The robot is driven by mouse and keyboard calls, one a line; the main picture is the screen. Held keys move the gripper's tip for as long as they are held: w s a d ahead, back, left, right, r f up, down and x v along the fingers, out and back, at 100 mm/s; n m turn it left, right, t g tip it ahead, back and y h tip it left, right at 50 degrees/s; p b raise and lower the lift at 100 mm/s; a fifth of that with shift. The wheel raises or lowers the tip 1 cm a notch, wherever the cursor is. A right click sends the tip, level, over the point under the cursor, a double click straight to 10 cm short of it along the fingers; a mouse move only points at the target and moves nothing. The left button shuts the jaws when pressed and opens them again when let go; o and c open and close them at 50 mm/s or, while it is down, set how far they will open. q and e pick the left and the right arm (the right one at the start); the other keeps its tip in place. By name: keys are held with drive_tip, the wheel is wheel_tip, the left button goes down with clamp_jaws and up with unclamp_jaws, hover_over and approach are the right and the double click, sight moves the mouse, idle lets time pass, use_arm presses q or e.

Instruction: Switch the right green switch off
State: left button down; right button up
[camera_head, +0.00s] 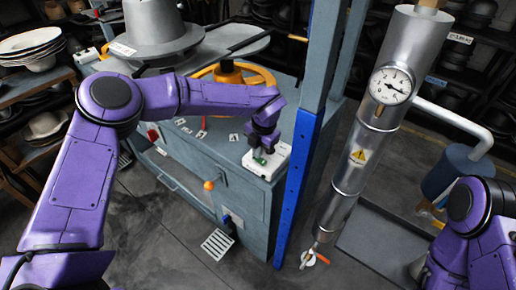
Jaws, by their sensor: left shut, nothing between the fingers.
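A white switch box (279,163) sits on the right front corner of the grey-blue machine cabinet. A small green switch (260,161) shows on it, partly covered by my left gripper. I cannot make out a second green switch or which position the visible one is in. My left gripper (261,152) points down over the box, shut and empty, its fingertips at or very close to the green switch; I cannot tell whether they touch. My right arm shows only at the right edge, and its gripper is out of view.
A blue upright post (297,190) stands just right of the box. Beyond it is a silver cylinder (362,150) with a round gauge (391,86). A yellow handwheel (228,75) and a grey hat form (155,30) are behind. An orange knob (209,185) juts from the cabinet's front.

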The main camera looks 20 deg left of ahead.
use_arm(q)
drive_tip(key=shift+f, duration=0.35)
drive_tip(key=shift+a, duration=0.1)
